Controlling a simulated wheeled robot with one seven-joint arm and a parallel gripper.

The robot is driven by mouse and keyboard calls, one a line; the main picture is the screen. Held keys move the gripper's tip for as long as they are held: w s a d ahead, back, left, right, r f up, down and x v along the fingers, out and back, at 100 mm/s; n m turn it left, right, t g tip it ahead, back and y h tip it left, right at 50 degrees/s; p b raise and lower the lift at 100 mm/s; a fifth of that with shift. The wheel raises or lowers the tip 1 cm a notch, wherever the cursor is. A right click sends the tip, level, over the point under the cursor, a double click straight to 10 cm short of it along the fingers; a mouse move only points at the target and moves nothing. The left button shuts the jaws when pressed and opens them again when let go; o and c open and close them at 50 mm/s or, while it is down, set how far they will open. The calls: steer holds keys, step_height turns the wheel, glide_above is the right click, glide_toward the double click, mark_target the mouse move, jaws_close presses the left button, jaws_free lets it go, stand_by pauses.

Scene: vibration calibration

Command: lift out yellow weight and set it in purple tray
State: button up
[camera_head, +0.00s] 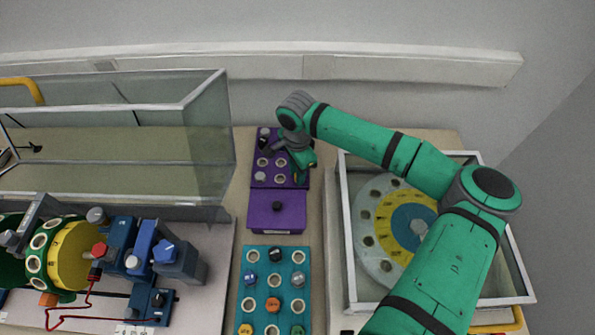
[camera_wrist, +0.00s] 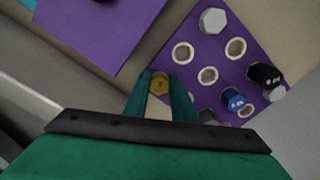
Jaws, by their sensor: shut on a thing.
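My gripper (camera_head: 303,166) is over the right side of the purple tray (camera_head: 271,170) in the head view. In the wrist view my gripper (camera_wrist: 161,92) is shut on the yellow weight (camera_wrist: 160,82), whose hexagonal top shows between the fingertips. The purple tray (camera_wrist: 210,48) has several round pale-rimmed holes, some empty. A silver weight (camera_wrist: 213,20), a blue one (camera_wrist: 233,99) and a black one (camera_wrist: 265,75) stand in it. I cannot tell whether the held weight touches the tray.
A purple box with a black knob (camera_head: 276,207) adjoins the tray's front. A teal tray (camera_head: 262,262) with several weights lies nearer. A glass tank (camera_head: 210,150) stands left, a framed case with a round dial (camera_head: 373,270) right. Blue and yellow machinery (camera_head: 75,255) is front left.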

steer(key=shift+f, duration=0.15)
steer(key=o, duration=1.1)
step_height(320, 180, up, 11)
steer(key=shift+f, duration=0.1)
stand_by(0.3)
